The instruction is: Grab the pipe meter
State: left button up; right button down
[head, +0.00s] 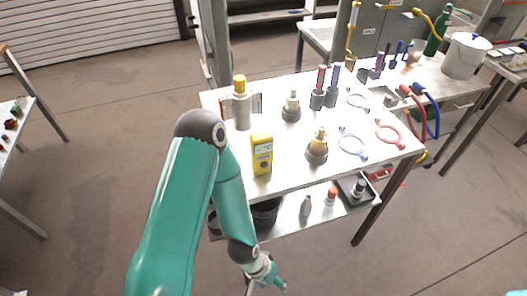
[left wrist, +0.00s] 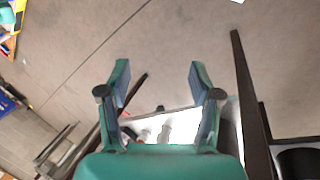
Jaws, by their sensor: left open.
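The pipe meter appears to be the yellow handheld device (head: 262,153) with a small display, standing upright near the front left edge of the workbench top. My left gripper (head: 270,283) is low in front of the bench, below the top and well apart from the meter. In the left wrist view the left gripper (left wrist: 159,72) is open, with nothing between its fingers. The meter is not discernible in that view. My right gripper is not in view.
The workbench (head: 215,101) carries a yellow-capped bottle (head: 241,104), a brass-coloured fitting (head: 317,147), a blue ring tool (head: 352,143) and a red one (head: 389,133). Its lower shelf (head: 284,222) holds small bottles and a black tray (head: 348,184). Open floor lies in front.

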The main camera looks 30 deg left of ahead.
aim_at(261, 143)
jog(key=z, duration=0.6)
jog(key=i, duration=0.2)
jog(key=u, duration=3.1)
jog(key=k, duration=0.45)
jog(key=z, duration=0.7)
jog(key=i, duration=0.3)
jog(key=u, duration=0.3)
